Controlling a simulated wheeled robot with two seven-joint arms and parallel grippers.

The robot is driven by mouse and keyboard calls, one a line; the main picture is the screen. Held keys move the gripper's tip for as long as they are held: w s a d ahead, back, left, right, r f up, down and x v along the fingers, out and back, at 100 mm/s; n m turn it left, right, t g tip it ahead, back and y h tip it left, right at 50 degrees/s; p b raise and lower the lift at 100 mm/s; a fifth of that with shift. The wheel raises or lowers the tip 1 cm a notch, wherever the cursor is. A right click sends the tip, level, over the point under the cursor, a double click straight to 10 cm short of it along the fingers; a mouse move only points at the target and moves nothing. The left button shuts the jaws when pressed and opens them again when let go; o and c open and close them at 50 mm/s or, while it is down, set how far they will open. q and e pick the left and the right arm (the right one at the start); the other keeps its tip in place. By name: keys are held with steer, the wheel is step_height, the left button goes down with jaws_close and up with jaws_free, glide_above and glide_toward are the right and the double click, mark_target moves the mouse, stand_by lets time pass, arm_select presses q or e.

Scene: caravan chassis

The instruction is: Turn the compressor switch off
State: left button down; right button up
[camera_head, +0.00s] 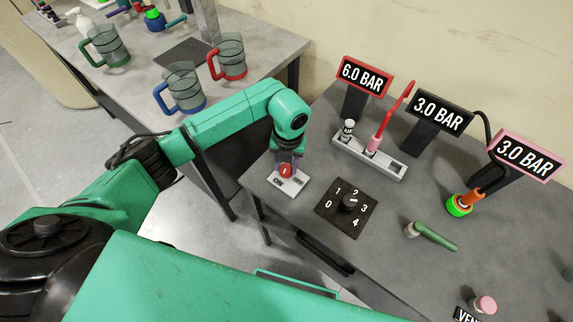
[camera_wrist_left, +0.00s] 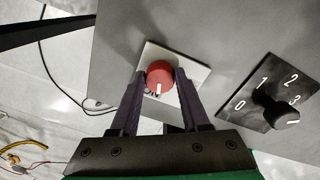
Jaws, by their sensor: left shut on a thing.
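The compressor switch is a red round knob (camera_head: 286,170) on a white plate (camera_head: 291,188) at the near left edge of the grey workbench. In the left wrist view, the red knob (camera_wrist_left: 160,74) has a white mark that points down the picture, toward a partly hidden label on the white plate (camera_wrist_left: 198,71). My left gripper (camera_head: 287,164) reaches down over the knob. Its two dark purple fingers are shut on the knob's sides, as the left wrist view also shows (camera_wrist_left: 160,85). My right gripper is not in view.
A black numbered dial (camera_head: 348,204) is right of the switch. Behind it stand a grey holder (camera_head: 385,165) and several pressure signs, including a red 6.0 BAR sign (camera_head: 364,76). A green-handled valve (camera_head: 435,237) lies further right. Mugs stand on another table (camera_head: 140,79).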

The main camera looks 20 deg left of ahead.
arm_select(q)
steer(key=n, duration=0.3)
steer(key=shift+n, duration=0.4)
steer(key=n, duration=0.3)
steer(key=shift+a+n+b, duration=0.1)
steer(key=shift+n+b, duration=0.2)
steer(key=n, duration=0.3)
steer(key=shift+r+n, duration=0.1)
steer(key=shift+n, duration=0.2)
steer(key=shift+n+p, duration=0.3)
steer(key=shift+n, duration=1.5)
steer(key=shift+c, duration=1.9)
jaws_free()
